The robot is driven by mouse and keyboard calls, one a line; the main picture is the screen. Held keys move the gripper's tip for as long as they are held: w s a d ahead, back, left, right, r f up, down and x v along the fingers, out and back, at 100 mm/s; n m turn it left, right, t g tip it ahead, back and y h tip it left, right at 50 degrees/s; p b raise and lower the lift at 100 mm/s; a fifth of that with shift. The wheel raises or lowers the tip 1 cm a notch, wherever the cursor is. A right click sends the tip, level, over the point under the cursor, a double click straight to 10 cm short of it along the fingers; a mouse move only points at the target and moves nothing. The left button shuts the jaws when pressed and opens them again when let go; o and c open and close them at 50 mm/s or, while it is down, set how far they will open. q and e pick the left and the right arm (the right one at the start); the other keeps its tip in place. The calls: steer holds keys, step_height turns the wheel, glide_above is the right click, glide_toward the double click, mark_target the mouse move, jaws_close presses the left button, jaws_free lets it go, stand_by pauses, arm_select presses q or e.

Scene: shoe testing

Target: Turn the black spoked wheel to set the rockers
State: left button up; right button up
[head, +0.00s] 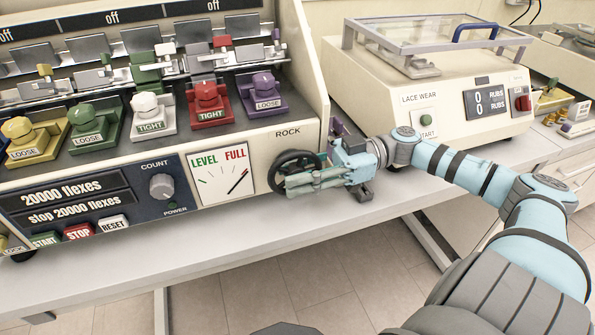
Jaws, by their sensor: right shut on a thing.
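The black spoked wheel (289,163) is on the front right of the cream flexing machine, below the word ROCK. My right gripper (292,180) reaches in from the right, and its fingers are shut on the wheel's rim. The fingers cover the wheel's lower right part. A dial (222,174) marked LEVEL and FULL sits left of the wheel, with its needle slanting up to the right. The rockers are not clearly told apart behind the row of coloured clamps (208,100). My left gripper is not in view.
The machine's front panel has a COUNT knob (161,187) and STOP button (78,232). A lace wear tester (440,90) stands at the back right, behind my right arm. The grey bench (190,255) is clear along its front strip.

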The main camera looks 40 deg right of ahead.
steer(key=shift+s+a+f+g+h, duration=0.15)
steer(key=shift+g+h, duration=0.15)
steer(key=shift+h, duration=0.5)
steer(key=shift+f+g+h+b, duration=0.2)
steer(key=shift+g+h+b, duration=0.1)
steer(key=shift+h, duration=0.3)
steer(key=shift+a+h+b, duration=0.1)
steer(key=shift+h+b, duration=0.35)
steer(key=shift+h, duration=0.05)
steer(key=shift+g+h+b, duration=0.3)
steer(key=shift+h, duration=0.4)
steer(key=shift+a+r+g+h, duration=0.15)
steer(key=shift+g+h, duration=0.15)
steer(key=shift+h, duration=0.4)
steer(key=shift+g+h+p, duration=0.3)
steer(key=shift+h+p, duration=0.5)
steer(key=shift+h, duration=0.2)
